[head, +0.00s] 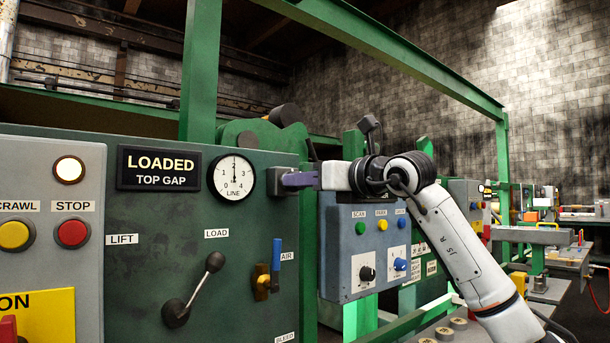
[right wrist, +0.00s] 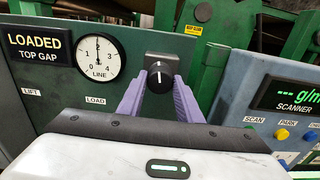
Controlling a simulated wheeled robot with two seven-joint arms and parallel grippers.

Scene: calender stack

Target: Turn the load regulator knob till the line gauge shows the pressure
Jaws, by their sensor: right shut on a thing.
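The load regulator knob (right wrist: 160,76) is black and round with a white mark pointing up. It sits on a dark plate right of the gauge. My right gripper (right wrist: 161,80) is shut on it, one purple finger on each side. In the head view my right gripper (head: 284,180) reaches the panel from the right and hides most of the knob. The line gauge (head: 233,177) has a white dial marked 0 to 4. Its needle points straight up at 2. It also shows in the right wrist view (right wrist: 100,57). My left gripper is not in view.
A display (head: 158,168) reads LOADED, TOP GAP. Below are a load lever (head: 207,279) and a blue air valve handle (head: 276,255). A blue scanner box (head: 363,250) stands close to the right, under my arm. Stop (head: 73,233) and crawl (head: 14,235) buttons are left.

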